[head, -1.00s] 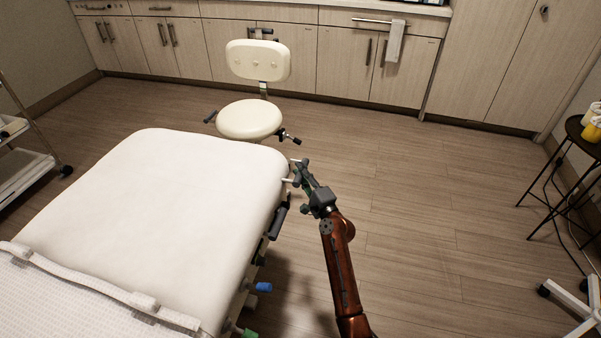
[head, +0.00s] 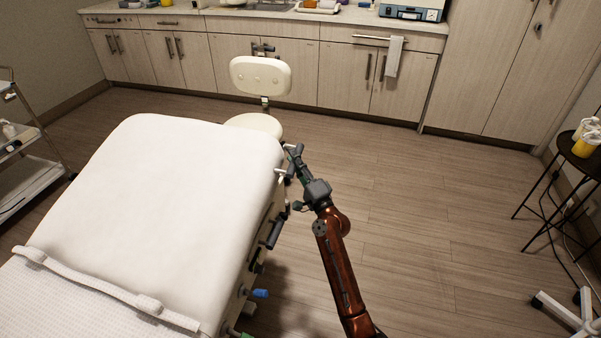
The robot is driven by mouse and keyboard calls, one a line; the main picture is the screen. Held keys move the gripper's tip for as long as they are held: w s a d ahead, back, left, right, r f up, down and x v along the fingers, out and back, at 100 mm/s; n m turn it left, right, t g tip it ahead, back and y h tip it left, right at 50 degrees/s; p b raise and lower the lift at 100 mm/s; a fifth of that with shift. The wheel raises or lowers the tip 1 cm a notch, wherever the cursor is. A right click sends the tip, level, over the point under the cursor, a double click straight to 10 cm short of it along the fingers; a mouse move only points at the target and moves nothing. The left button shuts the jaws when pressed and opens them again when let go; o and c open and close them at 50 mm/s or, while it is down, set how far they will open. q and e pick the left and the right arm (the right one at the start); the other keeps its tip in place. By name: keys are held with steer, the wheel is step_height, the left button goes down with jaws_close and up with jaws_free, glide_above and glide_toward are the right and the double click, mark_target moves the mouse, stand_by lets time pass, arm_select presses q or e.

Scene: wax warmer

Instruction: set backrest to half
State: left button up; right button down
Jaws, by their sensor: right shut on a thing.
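The white padded backrest (head: 165,190) of the treatment bed fills the left half of the head view. It is tilted up, with its far end raised above the floor. My right gripper (head: 287,162) is at the backrest's far right edge, shut on a small part at its side. The gripper's fingers and the backrest's edge hide most of that part. A dark handle (head: 275,234), a blue knob (head: 260,293) and a green knob (head: 243,335) stick out along the bed's right side. My left gripper is not in view.
A cream stool (head: 260,80) stands just behind the backrest's far end, partly hidden by it. Wooden cabinets (head: 290,70) line the back wall. A white trolley (head: 30,165) stands at left, a black side table (head: 575,160) at right.

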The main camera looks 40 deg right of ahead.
steer(key=a+r, duration=0.1)
steer(key=r, duration=0.1)
steer(key=s+r+n+p, duration=0.1)
steer(key=r, duration=0.2)
steer(key=s+a+r+n+t+y+p, duration=0.1)
steer(key=r, duration=0.2)
steer(key=shift+s+a+r, duration=0.1)
steer(key=shift+s+a, duration=0.05)
steer(key=shift+a, duration=0.2)
steer(key=shift+a+r, duration=0.15)
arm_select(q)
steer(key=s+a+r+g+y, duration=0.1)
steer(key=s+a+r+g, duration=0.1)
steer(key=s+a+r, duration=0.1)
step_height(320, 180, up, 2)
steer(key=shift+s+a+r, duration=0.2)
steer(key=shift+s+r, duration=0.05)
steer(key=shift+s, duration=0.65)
arm_select(e)
steer(key=c, duration=1.7)
jaws_free()
steer(key=shift+c, duration=0.2)
steer(key=v, duration=1.2)
steer(key=shift+f, duration=0.25)
